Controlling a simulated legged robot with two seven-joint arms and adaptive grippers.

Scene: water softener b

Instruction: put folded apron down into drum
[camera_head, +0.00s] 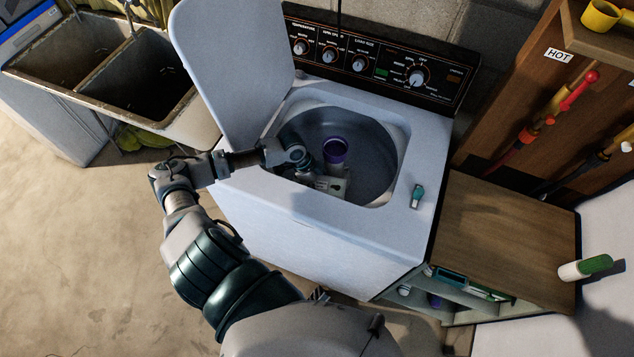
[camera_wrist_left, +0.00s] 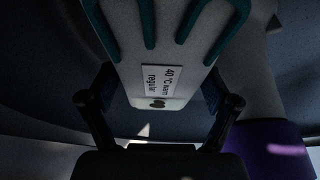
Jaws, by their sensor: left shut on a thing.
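The folded apron (camera_wrist_left: 172,22) is pale with teal straps and a label reading "40 °C warm regular". My left gripper (camera_wrist_left: 158,100) is shut on it, with one finger at each side. In the head view, my left gripper (camera_head: 305,168) reaches down through the washer's opening, and the pale apron (camera_head: 325,184) shows inside the drum (camera_head: 375,145), beside the agitator. Whether the apron touches the drum floor cannot be told. The agitator (camera_head: 335,152) is white with a purple top; it also shows at the right of the left wrist view (camera_wrist_left: 268,148). My right gripper is not in view.
The washer lid (camera_head: 232,70) stands open at the left of the opening. A small teal and white item (camera_head: 417,196) lies on the washer's right rim. A wooden-topped shelf (camera_head: 500,230) stands at right, a double sink (camera_head: 105,75) at upper left.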

